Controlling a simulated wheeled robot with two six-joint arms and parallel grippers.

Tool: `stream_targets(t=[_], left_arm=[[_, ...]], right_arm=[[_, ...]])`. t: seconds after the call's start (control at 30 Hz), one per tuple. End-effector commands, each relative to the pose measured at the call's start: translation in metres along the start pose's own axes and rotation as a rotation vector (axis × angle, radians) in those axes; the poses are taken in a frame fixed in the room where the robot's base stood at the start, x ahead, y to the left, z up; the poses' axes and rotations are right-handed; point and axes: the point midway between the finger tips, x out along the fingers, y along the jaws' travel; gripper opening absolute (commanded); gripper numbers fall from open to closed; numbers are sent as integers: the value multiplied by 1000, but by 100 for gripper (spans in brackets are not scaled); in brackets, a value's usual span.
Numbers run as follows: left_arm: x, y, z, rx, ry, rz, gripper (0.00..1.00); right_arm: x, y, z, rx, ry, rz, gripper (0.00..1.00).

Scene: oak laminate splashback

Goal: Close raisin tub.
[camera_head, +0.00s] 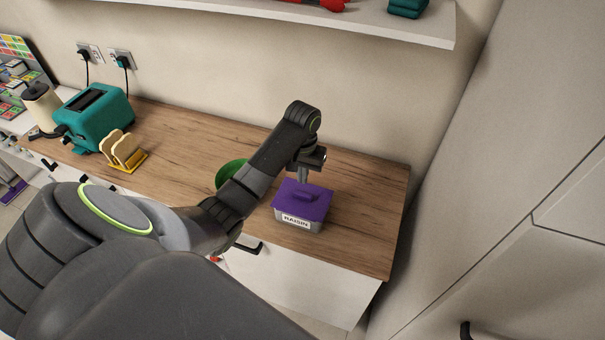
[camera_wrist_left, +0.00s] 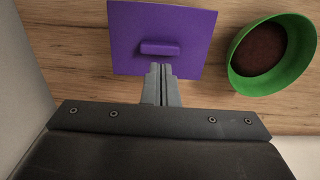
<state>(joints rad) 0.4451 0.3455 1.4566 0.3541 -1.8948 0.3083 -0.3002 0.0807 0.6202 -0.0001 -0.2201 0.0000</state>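The raisin tub (camera_head: 297,221) is a grey box with a "RAISIN" label on its front, standing near the right end of the wooden counter. Its flat purple lid (camera_head: 312,206) lies over the top; I cannot tell whether it is fully seated. In the left wrist view the lid (camera_wrist_left: 197,30) fills the upper middle, with its raised purple handle (camera_wrist_left: 160,48). My left gripper (camera_head: 301,181) is at the lid's back side, pointing down. In the wrist view its fingers (camera_wrist_left: 161,69) are together, with nothing visible between them, their tips close to the handle. Contact is unclear. My right gripper is out of view.
A green bowl (camera_wrist_left: 303,58) with dark contents stands beside the tub; in the head view the bowl (camera_head: 228,172) is partly behind my arm. A teal toaster (camera_head: 97,115) and a yellow toast rack (camera_head: 132,164) stand farther left. A shelf (camera_head: 380,28) hangs above; a tall cabinet (camera_head: 510,150) is at right.

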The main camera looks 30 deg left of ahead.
Motion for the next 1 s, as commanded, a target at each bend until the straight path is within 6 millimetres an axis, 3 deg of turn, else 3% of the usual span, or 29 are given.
stream_targets(t=[1.0], left_arm=[[22, 0, 0, 0, -2, 0, 0]], right_arm=[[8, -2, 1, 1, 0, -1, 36]])
